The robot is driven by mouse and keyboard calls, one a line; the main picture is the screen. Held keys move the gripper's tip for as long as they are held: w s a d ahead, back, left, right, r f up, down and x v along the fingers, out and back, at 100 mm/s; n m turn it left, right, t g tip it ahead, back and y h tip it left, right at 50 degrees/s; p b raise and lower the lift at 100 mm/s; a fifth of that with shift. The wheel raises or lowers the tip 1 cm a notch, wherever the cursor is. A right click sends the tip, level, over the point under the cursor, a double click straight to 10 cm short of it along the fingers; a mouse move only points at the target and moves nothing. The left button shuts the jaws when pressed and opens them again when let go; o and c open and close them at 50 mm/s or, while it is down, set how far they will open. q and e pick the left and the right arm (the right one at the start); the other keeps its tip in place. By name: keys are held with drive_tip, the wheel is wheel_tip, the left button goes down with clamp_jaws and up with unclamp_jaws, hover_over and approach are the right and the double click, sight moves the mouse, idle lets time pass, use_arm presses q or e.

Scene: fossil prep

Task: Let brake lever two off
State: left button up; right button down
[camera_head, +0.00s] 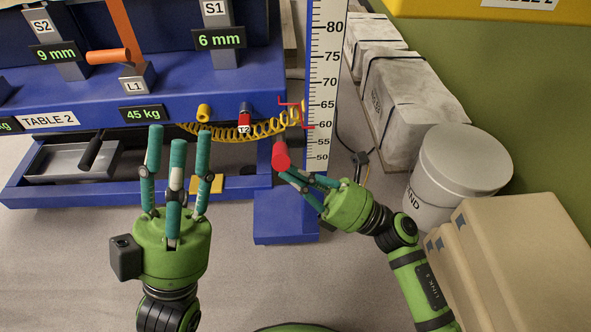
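No label reading brake lever two can be made out. A red-ended handle (281,154) on a short grey stem stands low at the right end of the blue table. My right gripper (302,178) is right at its lower end, with at least one fingertip touching or overlapping it; whether the fingers close on it cannot be told. An orange-handled lever (110,56) marked L1 stands on the table. My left gripper (178,148) is open and empty, its fingers pointing up in front of the table's front edge.
A height scale (325,90) stands close to my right gripper. A white bucket (455,170), cardboard boxes (515,255) and wrapped blocks (400,105) crowd the right side.

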use_arm(q)
drive_tip(key=w+a+f+n+g+y+p, duration=0.1)
drive_tip(key=w+f+n+g+y+p, duration=0.15)
drive_tip(key=w+f+g+y, duration=0.4)
drive_tip(key=w+a+f+n+g+y+p, duration=0.1)
drive_tip(key=w+f+g+y+p, duration=0.2)
drive_tip(key=f, duration=0.7)
drive_tip(key=s+a+f+n+g+y+p, duration=0.1)
drive_tip(key=s+a+f+g+y+p, duration=0.1)
drive_tip(key=s+a+f+g, duration=0.4)
drive_tip(key=s+a+f+g+y+p, duration=0.1)
drive_tip(key=s+a+f+g+y, duration=0.1)
drive_tip(key=s+f+g, duration=0.6)
drive_tip(key=s+a+f+t+p, duration=0.1)
drive_tip(key=s+f+p, duration=0.1)
drive_tip(key=f+p, duration=0.5)
drive_tip(key=s+f+t+p, duration=0.1)
drive_tip(key=s+f+p, duration=0.1)
drive_tip(key=f+p, duration=0.6)
drive_tip(key=shift+a+f+h, duration=0.35)
drive_tip(key=shift+f, duration=1.9)
use_arm(e)
drive_tip(key=w+r+m+t+h, duration=0.1)
drive_tip(key=w+r+m+h, duration=0.5)
drive_tip(key=w+r+m, duration=0.3)
drive_tip(key=shift+w+r+m+t, duration=0.2)
drive_tip(key=shift+m+t, duration=0.2)
drive_tip(key=shift+m, duration=0.5)
